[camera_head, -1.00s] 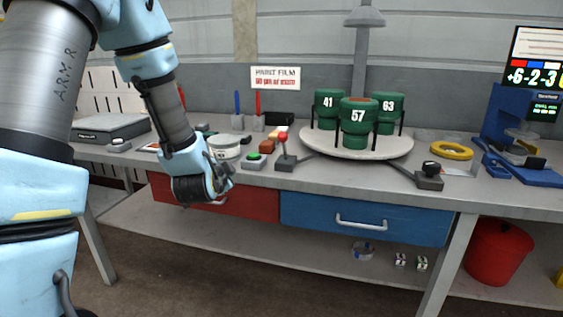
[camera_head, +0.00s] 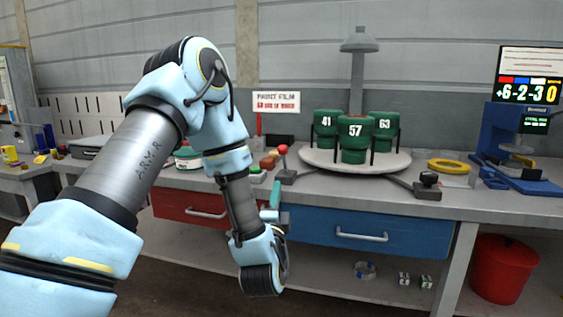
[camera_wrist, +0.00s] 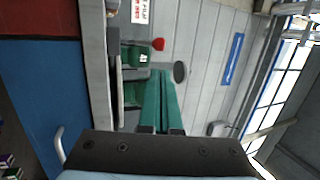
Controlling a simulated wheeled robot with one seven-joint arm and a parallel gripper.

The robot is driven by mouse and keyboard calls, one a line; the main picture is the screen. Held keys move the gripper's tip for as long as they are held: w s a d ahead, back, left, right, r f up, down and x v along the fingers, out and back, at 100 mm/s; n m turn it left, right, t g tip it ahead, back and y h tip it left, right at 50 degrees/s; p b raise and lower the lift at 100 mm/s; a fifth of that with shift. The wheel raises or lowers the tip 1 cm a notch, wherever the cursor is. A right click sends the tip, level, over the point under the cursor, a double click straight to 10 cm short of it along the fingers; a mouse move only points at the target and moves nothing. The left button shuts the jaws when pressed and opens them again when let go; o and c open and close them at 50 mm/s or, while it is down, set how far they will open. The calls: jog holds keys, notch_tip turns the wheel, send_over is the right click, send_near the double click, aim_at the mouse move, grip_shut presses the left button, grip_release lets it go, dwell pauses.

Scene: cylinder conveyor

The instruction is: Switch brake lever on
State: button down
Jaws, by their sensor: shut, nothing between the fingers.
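A lever with a red ball knob (camera_head: 283,150) stands upright on a small dark base on the bench, left of the turntable. Its red knob also shows in the wrist view (camera_wrist: 158,44), beyond my fingers and apart from them. A second lever with a black knob (camera_head: 428,179) lies low at the bench's front, right of the turntable. I cannot tell from labels which is the brake lever. My gripper (camera_head: 276,190) is at the bench's front edge, just below and left of the red-knobbed lever. Its green fingers (camera_wrist: 160,103) are shut and empty.
A round turntable (camera_head: 318,164) bears green numbered containers (camera_head: 355,140). Small coloured buttons (camera_head: 268,163) sit left of the red-knobbed lever. A yellow ring (camera_head: 448,166) and a blue press (camera_head: 495,140) are at the right. Blue (camera_head: 400,238) and red (camera_head: 170,205) drawers are under the bench.

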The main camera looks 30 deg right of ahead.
jog(key=p, duration=1.1)
send_near(283, 152)
jog(key=p+x, duration=0.2)
jog(key=x, duration=0.5)
jog(key=shift+a+f, duration=0.1)
